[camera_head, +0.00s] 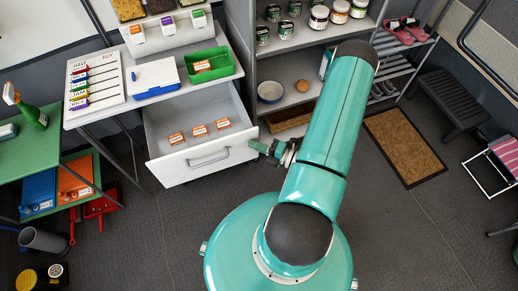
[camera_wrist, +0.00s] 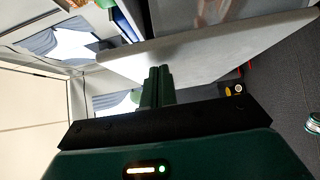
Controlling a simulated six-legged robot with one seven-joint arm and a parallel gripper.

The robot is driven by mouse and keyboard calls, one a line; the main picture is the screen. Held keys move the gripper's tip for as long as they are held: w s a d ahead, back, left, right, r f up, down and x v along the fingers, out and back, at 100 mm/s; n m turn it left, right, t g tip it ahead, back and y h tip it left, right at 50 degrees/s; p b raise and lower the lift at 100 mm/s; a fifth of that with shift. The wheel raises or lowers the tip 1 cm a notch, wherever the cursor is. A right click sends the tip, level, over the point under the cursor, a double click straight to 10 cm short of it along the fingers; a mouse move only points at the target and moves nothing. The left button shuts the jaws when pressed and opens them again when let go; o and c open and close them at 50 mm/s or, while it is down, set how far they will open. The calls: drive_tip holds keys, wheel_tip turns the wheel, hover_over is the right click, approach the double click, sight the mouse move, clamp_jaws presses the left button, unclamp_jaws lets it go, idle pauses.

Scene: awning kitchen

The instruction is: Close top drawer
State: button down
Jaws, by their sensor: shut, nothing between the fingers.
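The white top drawer (camera_head: 196,150) is pulled out below the counter, with several small orange-labelled boxes inside. A grey bar handle (camera_head: 208,158) is on its front. My gripper (camera_head: 259,147) is at the right end of the drawer front, near its upper right corner. In the wrist view my gripper (camera_wrist: 157,72) shows its two green fingers together with nothing between them. Their tips are close to the pale edge of the drawer front (camera_wrist: 210,50). I cannot tell whether they touch it.
A green bin (camera_head: 208,66) and a blue-and-white box (camera_head: 153,78) stand on the counter above. A shelf with jars and a bowl (camera_head: 271,91) is to the right. A green table (camera_head: 30,148) is at left.

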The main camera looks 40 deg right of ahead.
drive_tip(key=shift+w, duration=0.15)
drive_tip(key=w+d, duration=0.3)
drive_tip(key=w, duration=0.8)
drive_tip(key=w+d, duration=0.4)
drive_tip(key=w, duration=0.7)
drive_tip(key=shift+w+d, duration=0.25)
drive_tip(key=shift+w, duration=0.15)
drive_tip(key=shift+w+r, duration=0.15)
